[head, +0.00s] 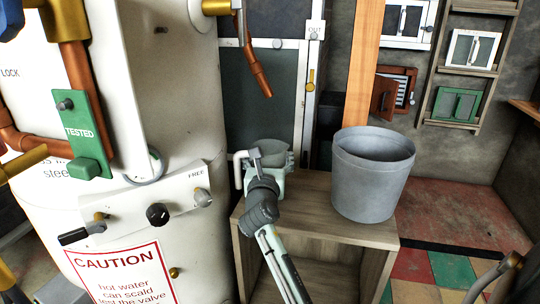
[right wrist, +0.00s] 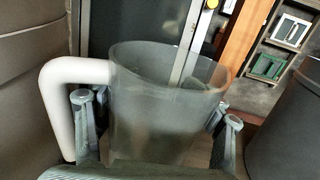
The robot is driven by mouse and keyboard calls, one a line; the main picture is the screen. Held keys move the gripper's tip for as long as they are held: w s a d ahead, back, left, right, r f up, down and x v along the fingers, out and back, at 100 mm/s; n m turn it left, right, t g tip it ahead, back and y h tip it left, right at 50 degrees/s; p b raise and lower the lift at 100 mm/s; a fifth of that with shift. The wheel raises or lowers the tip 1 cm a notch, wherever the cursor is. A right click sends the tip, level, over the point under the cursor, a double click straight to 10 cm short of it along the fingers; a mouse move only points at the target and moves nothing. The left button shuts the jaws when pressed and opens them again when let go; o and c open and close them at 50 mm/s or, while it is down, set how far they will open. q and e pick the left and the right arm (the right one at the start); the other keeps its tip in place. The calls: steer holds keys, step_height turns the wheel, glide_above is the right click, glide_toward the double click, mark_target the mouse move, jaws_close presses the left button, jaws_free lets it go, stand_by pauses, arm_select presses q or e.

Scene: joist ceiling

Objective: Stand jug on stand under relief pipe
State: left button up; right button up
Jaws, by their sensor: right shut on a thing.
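The jug (head: 274,147) is a grey, see-through vessel with a pale handle on its left side. My right gripper (head: 268,166) is shut around its body. In the right wrist view the jug (right wrist: 150,125) stands upright between the two fingers, its handle outside the left finger. The wooden stand (head: 312,198) is an open-fronted box. The jug shows at its back left corner; I cannot tell whether its base touches the top. The copper relief pipe (head: 257,70) ends above the jug in the picture. My left gripper is out of view.
A grey bucket (head: 372,180) occupies the right of the stand and also shows in the right wrist view (right wrist: 288,125). The white boiler (head: 195,130) with its caution sign (head: 118,276) is close on the left. A wooden post (head: 364,70) rises behind the bucket.

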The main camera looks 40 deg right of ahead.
steer(key=shift+f, duration=0.55)
steer(key=o, duration=1.4)
steer(key=v, duration=0.7)
steer(key=shift+s+a, duration=0.15)
steer(key=shift+s, duration=0.05)
